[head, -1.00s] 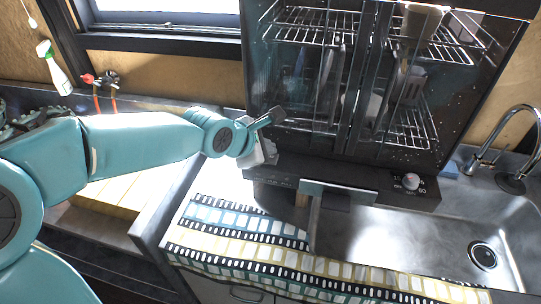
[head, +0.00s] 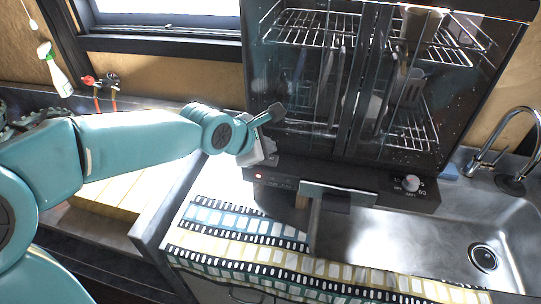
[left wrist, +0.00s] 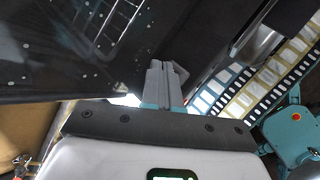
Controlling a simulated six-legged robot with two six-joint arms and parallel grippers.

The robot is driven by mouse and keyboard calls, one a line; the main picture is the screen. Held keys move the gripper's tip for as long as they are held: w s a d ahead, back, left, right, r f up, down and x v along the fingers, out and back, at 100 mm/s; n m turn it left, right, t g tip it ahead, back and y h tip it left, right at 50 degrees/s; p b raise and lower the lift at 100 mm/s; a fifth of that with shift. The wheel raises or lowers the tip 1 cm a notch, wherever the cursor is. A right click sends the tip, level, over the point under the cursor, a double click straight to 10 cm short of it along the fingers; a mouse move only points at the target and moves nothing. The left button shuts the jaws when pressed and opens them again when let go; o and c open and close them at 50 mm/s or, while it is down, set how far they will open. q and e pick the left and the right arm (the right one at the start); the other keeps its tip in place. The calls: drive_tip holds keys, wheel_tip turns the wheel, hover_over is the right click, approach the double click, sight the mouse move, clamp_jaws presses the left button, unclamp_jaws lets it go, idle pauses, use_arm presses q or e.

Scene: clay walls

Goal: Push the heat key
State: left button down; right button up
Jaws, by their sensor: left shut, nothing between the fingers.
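A dark glass-fronted cabinet (head: 350,85) stands at the back of the counter. Along its foot runs a black control panel (head: 370,186). A small red light (head: 259,177) glows at the panel's left end, with faint small marks to its right. I cannot single out the heat key by its label. My left gripper (head: 268,157) is shut and empty, just above the panel's left end; I cannot tell whether it touches. In the left wrist view its closed fingers (left wrist: 165,70) point at the dark cabinet front.
A steel sink (head: 400,245) and tap (head: 510,140) are at right. A patterned cloth (head: 235,242) covers the front counter.

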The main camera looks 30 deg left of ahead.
use_arm(q)
drive_tip(key=shift+r+p, duration=1.8)
drive_tip(key=shift+r, duration=1.25)
drive_tip(key=shift+f, duration=0.1)
